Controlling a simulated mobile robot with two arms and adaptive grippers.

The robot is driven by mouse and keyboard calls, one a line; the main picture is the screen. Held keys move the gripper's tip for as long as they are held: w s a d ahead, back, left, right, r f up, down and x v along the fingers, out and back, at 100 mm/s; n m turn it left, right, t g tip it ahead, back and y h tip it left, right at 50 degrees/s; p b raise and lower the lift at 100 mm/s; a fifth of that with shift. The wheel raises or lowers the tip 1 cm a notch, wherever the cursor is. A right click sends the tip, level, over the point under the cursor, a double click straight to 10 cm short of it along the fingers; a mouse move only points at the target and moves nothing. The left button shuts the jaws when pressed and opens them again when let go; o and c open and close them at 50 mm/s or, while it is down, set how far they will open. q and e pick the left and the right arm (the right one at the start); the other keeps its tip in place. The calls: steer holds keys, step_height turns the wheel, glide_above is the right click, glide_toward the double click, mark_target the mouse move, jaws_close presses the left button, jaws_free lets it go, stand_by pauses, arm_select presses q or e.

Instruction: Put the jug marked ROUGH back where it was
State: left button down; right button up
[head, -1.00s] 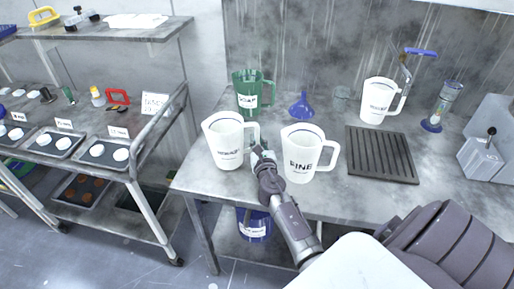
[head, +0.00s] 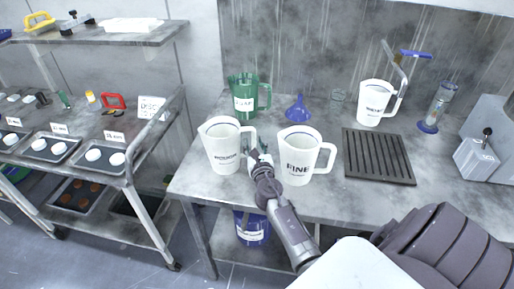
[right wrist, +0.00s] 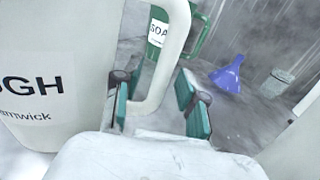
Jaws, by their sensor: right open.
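The white jug marked ROUGH (head: 222,150) stands upright on the grey bench, near its front left corner. In the right wrist view its side (right wrist: 50,75) fills the left, with only the end of the word showing. My right gripper (head: 259,158) is at its handle. In the right wrist view my right gripper (right wrist: 160,103) is open, with a green-padded finger on each side of the handle (right wrist: 162,95). I cannot tell whether either pad touches it. A white jug marked FINE (head: 297,158) stands just right of the gripper. My left gripper is not in view.
A green jug marked SOAP (head: 245,103) and a blue funnel (head: 297,108) stand behind. A third white jug (head: 373,103) stands behind the dark slatted mat (head: 378,156). A shelved cart (head: 150,140) is at the left. Bare bench lies between funnel and mat.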

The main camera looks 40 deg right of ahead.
steer(key=v, duration=1.2)
steer(key=shift+b, duration=0.3)
